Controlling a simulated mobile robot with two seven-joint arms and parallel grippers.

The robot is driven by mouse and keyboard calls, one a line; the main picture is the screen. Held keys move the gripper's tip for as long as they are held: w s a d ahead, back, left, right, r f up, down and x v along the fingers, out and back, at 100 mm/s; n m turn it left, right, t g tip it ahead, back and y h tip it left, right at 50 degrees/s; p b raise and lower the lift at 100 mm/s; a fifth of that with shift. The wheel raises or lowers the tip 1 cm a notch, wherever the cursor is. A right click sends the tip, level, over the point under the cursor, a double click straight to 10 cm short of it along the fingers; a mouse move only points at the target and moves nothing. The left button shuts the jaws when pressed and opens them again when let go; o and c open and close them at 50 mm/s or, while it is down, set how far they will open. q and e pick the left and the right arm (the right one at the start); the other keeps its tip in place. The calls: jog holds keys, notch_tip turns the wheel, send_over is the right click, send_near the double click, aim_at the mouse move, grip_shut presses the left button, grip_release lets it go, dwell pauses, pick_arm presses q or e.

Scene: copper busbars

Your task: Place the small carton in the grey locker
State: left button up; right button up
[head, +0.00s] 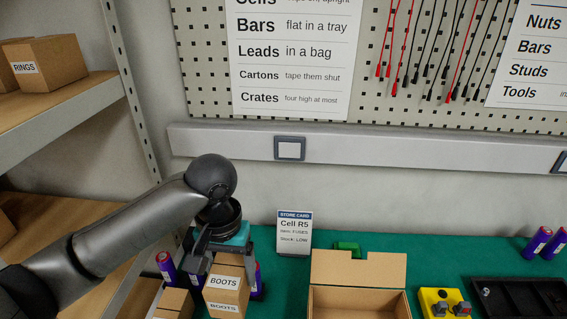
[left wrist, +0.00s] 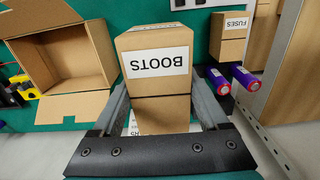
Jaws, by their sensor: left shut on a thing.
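The small brown carton labelled BOOTS (head: 225,292) is at the lower middle-left of the head view, over or on the green bench. It fills the middle of the left wrist view (left wrist: 158,83). My left gripper (head: 224,262) reaches down from above and is shut on this carton, with one finger on each side. Its fingers also show beside the carton in the left wrist view (left wrist: 161,100). I cannot tell whether the carton's underside touches the bench. No grey locker is in view. My right gripper is not in view.
A carton labelled FUSES (left wrist: 230,37) and purple cells stand close beside the held carton. An open cardboard box (head: 358,270) lies to its right, with a yellow button box (head: 444,303) and black tray (head: 520,298) beyond. Shelving (head: 60,105) stands left; a store card (head: 294,233) stands behind.

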pick_arm(q)
jog(key=s+a+r+b, duration=0.3)
jog(key=s+r, duration=0.1)
jog(key=s, duration=0.1)
jog(key=shift+a+r+n, duration=0.3)
jog(key=shift+a+n, duration=0.05)
jog(key=shift+n, duration=0.05)
jog(key=shift+w+d, duration=0.15)
